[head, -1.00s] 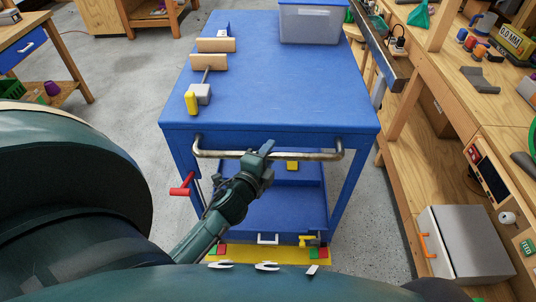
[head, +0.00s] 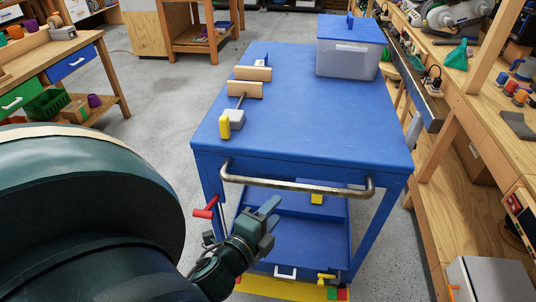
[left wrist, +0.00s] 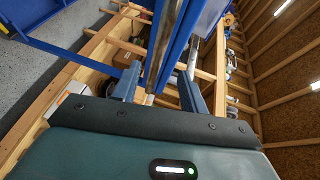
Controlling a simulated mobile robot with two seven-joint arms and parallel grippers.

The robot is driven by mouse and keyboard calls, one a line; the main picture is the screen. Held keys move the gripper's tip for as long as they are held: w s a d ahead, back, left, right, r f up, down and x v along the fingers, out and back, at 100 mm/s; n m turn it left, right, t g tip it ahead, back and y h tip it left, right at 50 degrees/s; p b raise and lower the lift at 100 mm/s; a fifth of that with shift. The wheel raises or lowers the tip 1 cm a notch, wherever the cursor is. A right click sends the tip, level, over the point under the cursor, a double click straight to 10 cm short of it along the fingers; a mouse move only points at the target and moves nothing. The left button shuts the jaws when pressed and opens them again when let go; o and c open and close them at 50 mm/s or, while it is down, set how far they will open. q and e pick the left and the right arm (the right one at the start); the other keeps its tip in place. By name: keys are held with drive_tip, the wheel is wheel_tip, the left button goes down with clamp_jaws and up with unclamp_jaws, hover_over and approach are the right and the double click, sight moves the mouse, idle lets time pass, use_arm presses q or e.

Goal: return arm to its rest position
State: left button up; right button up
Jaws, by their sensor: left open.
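My left gripper (head: 268,215) is open and empty, pointing up toward the blue cart (head: 300,115). In the head view it sits in front of and below the cart's metal handle bar (head: 295,186), with a visible gap between them. In the left wrist view the two fingers (left wrist: 158,88) are spread apart. The metal bar (left wrist: 161,45) shows beyond and between them there, and nothing is gripped. My right gripper is in neither current view.
On the cart top are a lidded grey bin (head: 348,58), wooden blocks (head: 245,89) and a yellow-handled tool (head: 224,127). A red lever (head: 206,208) is on the cart's left side. A wooden workbench (head: 480,110) runs along the right. Grey floor (head: 150,90) is clear at left.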

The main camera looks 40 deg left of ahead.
use_arm(q)
drive_tip(key=shift+v, duration=0.8)
drive_tip(key=shift+w, duration=0.1)
drive_tip(key=s+d+f+n+g+h+p, duration=0.1)
drive_tip(key=s+d+f+n+g+h, duration=0.2)
drive_tip(key=d+f+n, duration=0.7)
drive_tip(key=d+n+g+h, duration=0.2)
drive_tip(key=shift+s+d+h+p, duration=0.15)
drive_tip(key=shift+d+h+p, duration=0.15)
drive_tip(key=shift+h+p, duration=0.1)
